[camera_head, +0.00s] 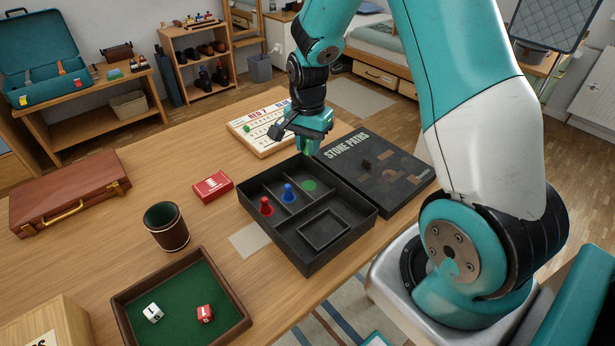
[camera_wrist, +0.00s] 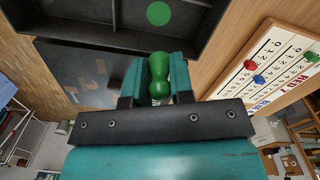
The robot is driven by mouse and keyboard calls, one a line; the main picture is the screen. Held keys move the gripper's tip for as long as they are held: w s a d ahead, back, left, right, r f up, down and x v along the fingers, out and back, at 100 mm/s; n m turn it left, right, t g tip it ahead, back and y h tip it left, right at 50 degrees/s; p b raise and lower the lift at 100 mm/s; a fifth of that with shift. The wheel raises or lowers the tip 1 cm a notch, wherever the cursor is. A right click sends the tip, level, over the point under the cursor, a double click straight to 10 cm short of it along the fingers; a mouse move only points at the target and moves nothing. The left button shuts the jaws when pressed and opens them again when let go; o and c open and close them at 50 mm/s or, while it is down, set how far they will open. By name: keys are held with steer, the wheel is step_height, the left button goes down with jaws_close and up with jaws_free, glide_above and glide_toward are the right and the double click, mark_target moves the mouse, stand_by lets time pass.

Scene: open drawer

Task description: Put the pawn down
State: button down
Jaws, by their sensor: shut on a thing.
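My gripper (camera_head: 308,148) is shut on a green pawn (camera_wrist: 159,76). The pawn shows clearly between the fingers in the wrist view; in the head view it is hard to tell from the teal fingers. The gripper is above the far edge of an open black box (camera_head: 322,265). The box has small compartments along its far-left side. A red pawn (camera_head: 266,207) and a blue pawn (camera_head: 288,194) stand in two of them. The third compartment is empty and has a green disc (camera_head: 309,184) on its floor; the disc also shows in the wrist view (camera_wrist: 158,13).
The dark Stone Paths lid (camera_head: 395,190) lies right of the box. A scoreboard (camera_head: 258,134) with coloured pegs lies behind. A red card box (camera_head: 212,187), a dice cup (camera_head: 166,228) and a green-lined dice tray (camera_head: 225,285) are to the left.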

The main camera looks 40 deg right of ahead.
mark_target(309, 185)
step_height(309, 185, down, 11)
steer(key=shift+r, duration=0.2)
steer(key=shift+f, duration=0.1)
steer(key=c, duration=1.3)
jaws_free()
steer(key=shift+o, duration=0.2)
step_height(309, 185, up, 12)
steer(key=shift+f, duration=0.1)
steer(key=s+a+r+n+y, duration=0.1)
steer(key=s+a+r+n, duration=0.2)
steer(key=a+r+n, duration=0.35)
steer(key=s+a+r+n+y, duration=0.1)
steer(key=s+a+r+n, duration=0.4)
steer(key=s+a+n, duration=0.2)
steer(key=s+a+r+n+y, duration=0.2)
steer(key=s+a+r+n, duration=0.3)
steer(key=s, duration=0.7)
steer(key=a+n, duration=0.2)
steer(key=a, duration=0.2)
steer(key=shift+s+r, duration=0.2)
